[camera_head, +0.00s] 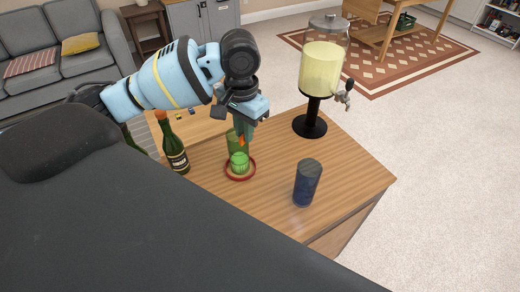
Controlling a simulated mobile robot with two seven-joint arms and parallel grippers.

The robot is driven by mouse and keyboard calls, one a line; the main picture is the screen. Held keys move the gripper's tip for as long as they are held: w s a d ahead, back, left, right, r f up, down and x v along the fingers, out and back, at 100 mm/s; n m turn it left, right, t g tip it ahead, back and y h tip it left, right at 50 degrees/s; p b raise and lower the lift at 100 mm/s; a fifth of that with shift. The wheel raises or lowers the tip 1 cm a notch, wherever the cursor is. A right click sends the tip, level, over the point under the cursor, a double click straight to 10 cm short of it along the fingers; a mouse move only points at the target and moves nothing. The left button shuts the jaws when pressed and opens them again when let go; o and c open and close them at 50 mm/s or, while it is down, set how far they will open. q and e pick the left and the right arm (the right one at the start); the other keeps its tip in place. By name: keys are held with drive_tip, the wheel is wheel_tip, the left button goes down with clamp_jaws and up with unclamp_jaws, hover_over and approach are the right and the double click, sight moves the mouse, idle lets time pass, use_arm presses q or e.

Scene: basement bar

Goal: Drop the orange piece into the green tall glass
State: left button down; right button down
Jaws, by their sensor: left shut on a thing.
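My left gripper (243,132) points down above the wooden counter and is shut on the small orange piece (241,141). Only a bit of the piece shows below the fingers. The green tall glass (232,145) stands upright just behind and left of the fingertips, partly hidden by them. In this view the orange piece overlaps the tall glass's right side; I cannot tell whether it is inside the glass or in front of it. My right gripper is not in view.
A short green glass (239,163) stands on a red-rimmed round tray (240,178) in front. A dark blue glass (307,183) stands to the right, a dark bottle (175,150) to the left, and a drink dispenser (322,70) behind. The counter's right part (350,165) is clear.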

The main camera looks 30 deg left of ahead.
use_arm(q)
drive_tip(key=w+a+r+m, duration=0.2)
drive_tip(key=a+r, duration=0.1)
drive_tip(key=a, duration=0.4)
wheel_tip(320, 180, down, 6)
drive_tip(key=shift+w+d, duration=0.15)
drive_tip(key=shift+d, duration=0.15)
idle(0.4)
drive_tip(key=c, duration=1.3)
unclamp_jaws()
wheel_tip(320, 180, up, 8)
